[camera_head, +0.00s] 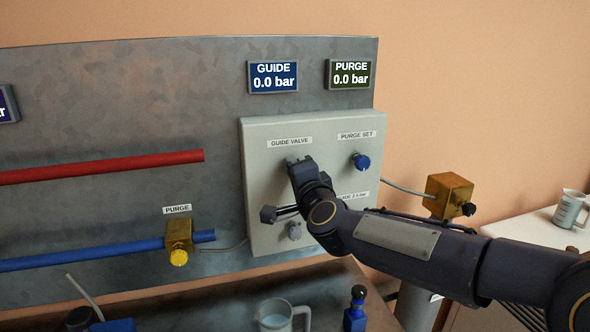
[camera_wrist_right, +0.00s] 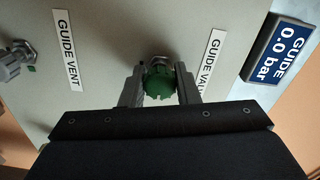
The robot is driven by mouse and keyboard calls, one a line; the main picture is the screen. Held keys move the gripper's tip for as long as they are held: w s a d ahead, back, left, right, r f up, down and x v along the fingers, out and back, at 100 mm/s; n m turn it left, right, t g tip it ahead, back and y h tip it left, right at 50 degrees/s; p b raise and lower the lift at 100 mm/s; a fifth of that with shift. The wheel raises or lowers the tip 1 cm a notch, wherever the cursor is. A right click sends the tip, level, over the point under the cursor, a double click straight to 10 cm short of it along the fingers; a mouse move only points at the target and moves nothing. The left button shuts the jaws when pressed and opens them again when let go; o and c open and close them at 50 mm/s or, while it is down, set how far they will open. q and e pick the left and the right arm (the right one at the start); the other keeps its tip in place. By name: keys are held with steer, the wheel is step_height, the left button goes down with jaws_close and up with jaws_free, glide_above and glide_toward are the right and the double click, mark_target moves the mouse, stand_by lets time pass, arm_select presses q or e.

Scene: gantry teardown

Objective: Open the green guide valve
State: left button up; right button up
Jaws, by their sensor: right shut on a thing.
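The green guide valve knob (camera_wrist_right: 158,84) shows in the wrist view, on the pale panel beside its GUIDE VALVE label. My right gripper (camera_wrist_right: 160,74) is shut on it, one finger on each side. In the head view my right gripper (camera_head: 297,163) reaches the panel (camera_head: 256,150) just under the GUIDE VALVE label (camera_head: 290,142) and hides the knob. The GUIDE display (camera_head: 273,77) reads 0.0 bar. My left gripper is not in view.
A blue PURGE SET knob (camera_head: 360,161) sits to the right on the panel. A grey knob (camera_head: 294,231) is below my right gripper; the wrist view shows a grey knob (camera_wrist_right: 14,62) near the GUIDE VENT label. The PURGE display (camera_head: 350,75) reads 0.0 bar. Red pipe (camera_head: 100,167) runs left.

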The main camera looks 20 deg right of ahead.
steer(key=shift+f, duration=0.1)
stand_by(0.3)
steer(key=o, duration=1)
steer(key=shift+c, duration=0.2)
steer(key=s, duration=0.8)
steer(key=shift+d, duration=0.15)
